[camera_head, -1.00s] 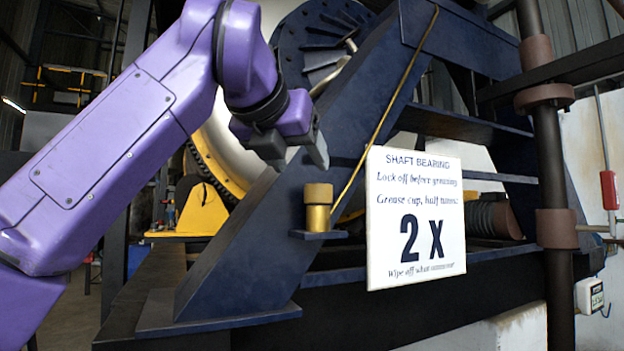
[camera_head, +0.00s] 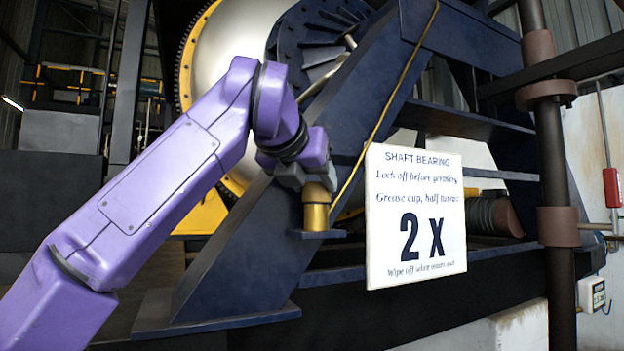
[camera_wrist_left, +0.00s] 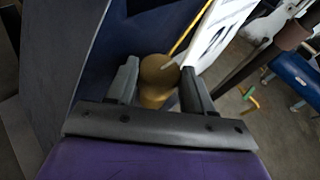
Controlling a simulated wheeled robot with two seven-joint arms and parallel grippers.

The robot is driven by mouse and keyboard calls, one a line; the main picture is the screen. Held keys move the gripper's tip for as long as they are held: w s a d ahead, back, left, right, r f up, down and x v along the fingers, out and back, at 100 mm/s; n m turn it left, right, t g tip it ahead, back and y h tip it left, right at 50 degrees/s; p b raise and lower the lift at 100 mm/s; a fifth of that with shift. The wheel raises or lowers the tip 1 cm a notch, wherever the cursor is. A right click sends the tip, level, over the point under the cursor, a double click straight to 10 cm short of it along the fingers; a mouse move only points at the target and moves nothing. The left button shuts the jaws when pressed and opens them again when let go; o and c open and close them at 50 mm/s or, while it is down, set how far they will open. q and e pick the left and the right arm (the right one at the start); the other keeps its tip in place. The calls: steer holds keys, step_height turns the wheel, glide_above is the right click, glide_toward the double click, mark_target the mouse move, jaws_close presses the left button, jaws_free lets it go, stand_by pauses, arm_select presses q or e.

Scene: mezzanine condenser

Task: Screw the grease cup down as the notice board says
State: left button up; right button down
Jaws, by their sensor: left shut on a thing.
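The brass grease cup (camera_head: 316,217) stands upright on a small ledge of the dark blue frame. My left gripper (camera_head: 318,187) has come down on it from above and is shut on its cap; the fingers hide part of the cap. In the left wrist view the round brass cup top (camera_wrist_left: 157,72) sits between the two grey fingers. The white notice board (camera_head: 385,250) to its right reads "Shaft bearing", "Lock off before greasing", "Grease cup, half turns: 2 X", with a smaller line about wiping off below. My right gripper is not in view.
The slanted blue frame leg (camera_head: 235,255) is close behind and left of the cup. A thin brass-coloured pipe (camera_head: 375,130) rises beside the cup. A dark vertical post (camera_head: 556,130) stands at the right. A large pale drum (camera_head: 228,60) is behind.

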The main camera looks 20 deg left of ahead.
arm_select(q)
steer(key=shift+a+m+h, duration=0.1)
steer(key=shift+m+h, duration=0.3)
steer(key=shift+h, duration=0.1)
steer(key=m+h+p, duration=0.2)
steer(key=h, duration=0.1)
steer(key=shift+a+r+m, duration=0.2)
steer(key=shift+a+m, duration=0.1)
steer(key=shift+m, duration=0.1)
steer(key=m+g+h+p, duration=0.1)
steer(key=m+h+p, duration=0.1)
steer(key=h, duration=0.1)
steer(key=shift+w+a+m+g, duration=0.15)
steer(key=shift+a+m+g, duration=0.15)
steer(key=shift+g, duration=0.1)
steer(key=shift+m+g+h+p, duration=0.5)
steer(key=shift+m+h+p, duration=0.3)
steer(key=shift+p, duration=0.15)
steer(key=shift+f, duration=0.1)
steer(key=o, duration=0.8)
steer(key=shift+f, duration=0.1)
